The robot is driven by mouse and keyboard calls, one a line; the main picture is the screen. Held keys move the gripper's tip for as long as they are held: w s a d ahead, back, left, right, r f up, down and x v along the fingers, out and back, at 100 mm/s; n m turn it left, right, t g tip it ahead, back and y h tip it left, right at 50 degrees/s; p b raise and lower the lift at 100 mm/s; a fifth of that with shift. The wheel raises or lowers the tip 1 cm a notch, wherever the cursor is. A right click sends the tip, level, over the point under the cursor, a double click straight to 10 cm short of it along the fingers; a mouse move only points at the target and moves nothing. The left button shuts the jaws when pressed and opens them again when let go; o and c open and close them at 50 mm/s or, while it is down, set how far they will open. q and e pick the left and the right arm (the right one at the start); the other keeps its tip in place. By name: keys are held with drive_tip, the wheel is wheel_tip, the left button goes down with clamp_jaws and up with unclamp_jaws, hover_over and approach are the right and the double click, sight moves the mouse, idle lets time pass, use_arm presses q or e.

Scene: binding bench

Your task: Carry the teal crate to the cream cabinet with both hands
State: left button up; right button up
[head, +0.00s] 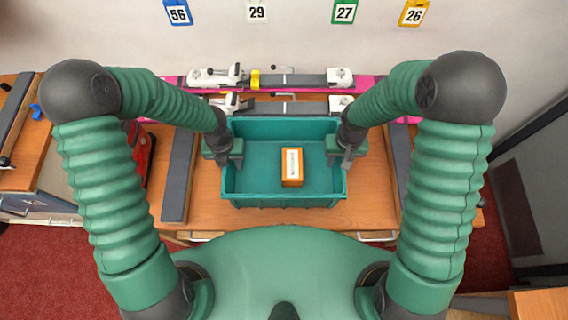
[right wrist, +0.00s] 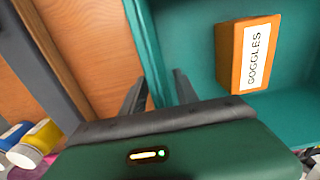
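The teal crate (head: 285,201) sits level on the wooden bench in front of me. An orange box (head: 291,180) lies inside it; its label reads GOGGLES in the right wrist view (right wrist: 232,62). My left gripper (head: 230,164) is at the crate's left wall, with fingers pointing down and spread about the rim. My right gripper (head: 341,162) is at the right wall. In the right wrist view its fingers (right wrist: 160,76) stand apart, one on each side of the crate wall (right wrist: 144,35), with a gap on the inner side. I cannot make out the cream cabinet.
Grey strips lie on the bench (head: 205,192) on both sides of the crate. White and grey clamping devices (head: 285,80) stand behind it against the wall. A red object (head: 146,158) is at the left. Red carpet (head: 483,245) shows at the right.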

use_arm(q)
drive_tip(key=shift+c, duration=0.3)
use_arm(e)
drive_tip(key=shift+c, duration=0.3)
use_arm(q)
clamp_jaws()
use_arm(e)
clamp_jaws()
use_arm(q)
drive_tip(key=shift+r, duration=0.1)
idle(0.4)
